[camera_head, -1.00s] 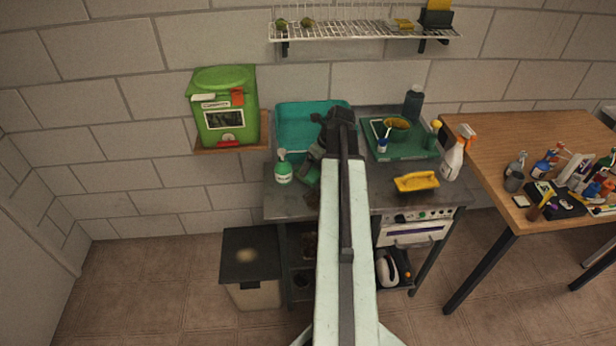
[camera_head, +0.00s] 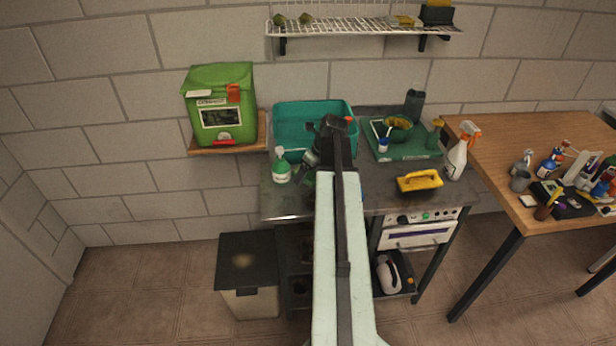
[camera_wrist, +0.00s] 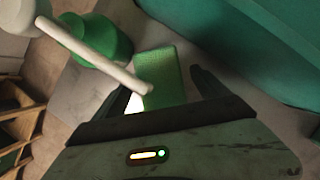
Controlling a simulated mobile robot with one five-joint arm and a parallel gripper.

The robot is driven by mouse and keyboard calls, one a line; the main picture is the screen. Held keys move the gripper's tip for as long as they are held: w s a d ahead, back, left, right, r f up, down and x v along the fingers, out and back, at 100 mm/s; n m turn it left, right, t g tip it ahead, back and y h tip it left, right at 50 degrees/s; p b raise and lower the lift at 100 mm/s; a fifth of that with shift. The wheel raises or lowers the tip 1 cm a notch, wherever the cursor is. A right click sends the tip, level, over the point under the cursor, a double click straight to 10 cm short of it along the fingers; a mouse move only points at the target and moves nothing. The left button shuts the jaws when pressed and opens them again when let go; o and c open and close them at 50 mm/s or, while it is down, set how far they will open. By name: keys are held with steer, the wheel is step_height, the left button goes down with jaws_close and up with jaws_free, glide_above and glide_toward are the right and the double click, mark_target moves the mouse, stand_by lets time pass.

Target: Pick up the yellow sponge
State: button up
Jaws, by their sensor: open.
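My gripper (camera_head: 325,140) is over the metal counter, in front of the teal basin. In the wrist view its dark jaws (camera_wrist: 162,90) are apart, with a flat green block (camera_wrist: 160,72) showing between and beyond them. A pale, bright patch shows at the block's lower left edge; I cannot tell whether this is a sponge's other side. I cannot tell whether the jaws touch the block. A yellow block or shallow dish (camera_head: 420,181) lies at the counter's front right, well away from my gripper; its kind is unclear.
A green pump bottle (camera_head: 281,167) stands left of my gripper; its pale spout (camera_wrist: 95,55) crosses the wrist view close to the jaws. The teal basin (camera_head: 290,112) is behind. A green tray (camera_head: 408,153) and a spray bottle (camera_head: 457,158) stand to the right.

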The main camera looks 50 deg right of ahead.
steer(key=shift+f, duration=0.25)
steer(key=c, duration=1.6)
steer(key=shift+o, duration=0.2)
steer(key=shift+r, duration=0.15)
